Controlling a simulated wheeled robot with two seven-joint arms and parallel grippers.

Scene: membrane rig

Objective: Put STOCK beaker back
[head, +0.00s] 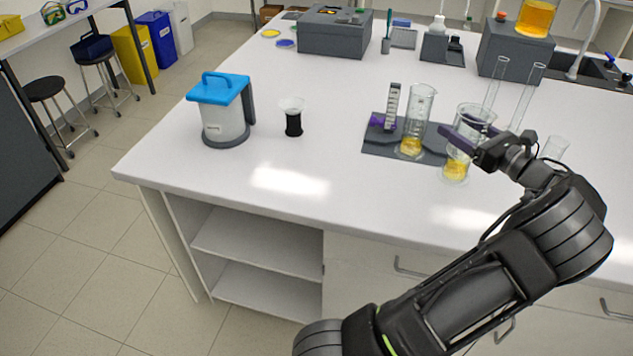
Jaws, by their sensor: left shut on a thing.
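My left gripper (468,138), with purple fingers, is shut on a clear glass beaker (456,168) with yellow liquid in its bottom. The beaker is upright at the front right edge of a dark grey mat (376,145). I cannot tell whether its base touches the table or hangs just above it. I cannot read a STOCK label on it. A taller glass vessel (416,118), also with yellow liquid, stands on the mat to the left. The gripper hides part of the held beaker and the mat's right side. My right gripper is not in view.
Tall glass tubes (524,98) and a small glass (554,148) are close on the right. A blue-lidded jug (222,112) and a black-based cup (293,122) stand left. The white table (330,165) between is clear.

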